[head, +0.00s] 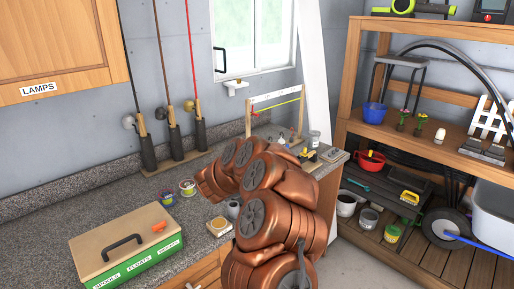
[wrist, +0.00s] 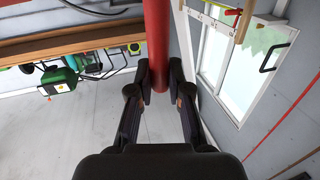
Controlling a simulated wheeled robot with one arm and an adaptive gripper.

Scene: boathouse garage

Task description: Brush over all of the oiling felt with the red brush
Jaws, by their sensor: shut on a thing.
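In the wrist view my gripper (wrist: 159,80) is shut on a thick red handle (wrist: 154,42), which I take for the red brush. The handle runs up out of the top of the picture, so its bristles are not seen. In the head view my copper-coloured arm covers the middle of the counter, and I cannot make out the gripper or the brush there. A small tan square pad (head: 219,224), perhaps the oiling felt, lies on the counter just left of my arm. Its right side is close to the arm's outline.
A green and tan box (head: 127,245) stands at the front left of the counter (head: 95,205). Two small tins (head: 187,187) and a rod rack (head: 175,158) stand behind. A wooden frame (head: 276,100) stands at the back. A loaded shelf (head: 432,140) is on the right.

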